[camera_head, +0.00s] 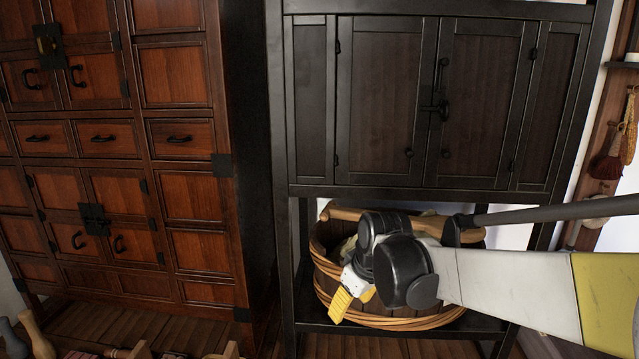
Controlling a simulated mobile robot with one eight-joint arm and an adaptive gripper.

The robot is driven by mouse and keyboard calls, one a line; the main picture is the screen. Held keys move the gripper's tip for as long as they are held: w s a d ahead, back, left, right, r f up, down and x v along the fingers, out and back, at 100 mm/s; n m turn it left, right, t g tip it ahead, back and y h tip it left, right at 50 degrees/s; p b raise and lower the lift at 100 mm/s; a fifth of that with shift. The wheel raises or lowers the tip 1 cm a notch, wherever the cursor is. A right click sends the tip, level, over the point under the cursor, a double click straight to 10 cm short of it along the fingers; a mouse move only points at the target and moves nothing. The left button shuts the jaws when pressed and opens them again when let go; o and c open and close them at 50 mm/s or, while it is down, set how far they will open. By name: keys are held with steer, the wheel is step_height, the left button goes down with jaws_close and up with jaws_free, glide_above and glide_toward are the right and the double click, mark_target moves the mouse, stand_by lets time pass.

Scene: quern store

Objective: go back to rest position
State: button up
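My gripper (348,299) hangs from my white, black and yellow arm, which comes in from the right. Its yellow fingertips point down in front of a round wooden tub (390,322). Whether they touch the tub, or how far apart they are, I cannot tell. I see nothing clearly held. The tub has woven bands and stands on the lower shelf of a dark cabinet (430,190). My arm hides much of the tub's middle and contents.
A wooden bar (343,214) lies across the tub's top, partly behind my arm. A red-brown chest (185,196) stands left. Brushes (606,164) hang on the right wall. The cabinet's posts flank the tub closely.

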steer(key=s+d+r+m+t+h, duration=0.1)
steer(key=s+d+m, duration=0.3)
steer(key=s, duration=0.7)
steer(key=s+d+r+m+t, duration=0.2)
steer(key=s+d+m, duration=0.1)
steer(key=s+d, duration=0.5)
steer(key=s, duration=0.3)
steer(key=shift+s+m+h, duration=0.3)
steer(key=shift+m+h, duration=0.1)
